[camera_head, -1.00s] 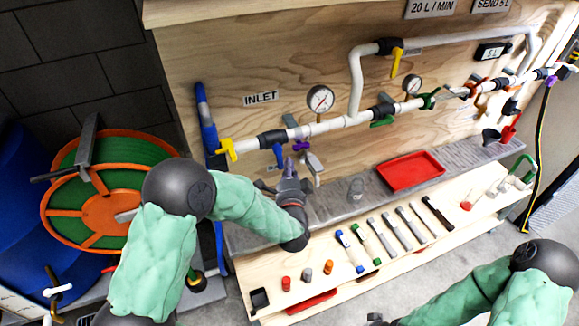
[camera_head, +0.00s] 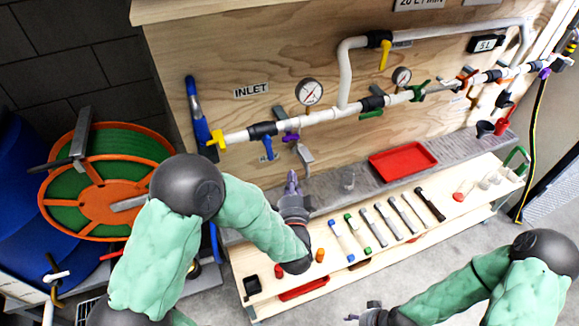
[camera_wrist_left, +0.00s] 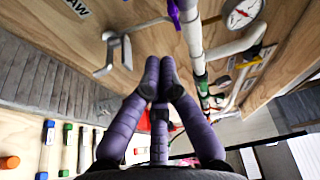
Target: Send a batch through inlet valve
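The INLET sign (camera_head: 251,90) is on the wooden panel above the white pipe (camera_head: 325,115). Below it on the pipe is a dark valve body (camera_head: 262,130) with a blue lever (camera_head: 267,152) hanging down. My left gripper (camera_head: 292,178) is below the spout, apart from the pipe. In the left wrist view its purple fingers (camera_wrist_left: 160,80) come together with nothing visible between them. My right gripper (camera_head: 362,314) is partly cut off at the bottom edge.
A display (camera_head: 487,43) reads 5 L. Two pressure gauges (camera_head: 309,91) sit on the pipe. Several tools (camera_head: 389,218) lie on the lower shelf. An orange and green hose reel (camera_head: 103,190) stands left.

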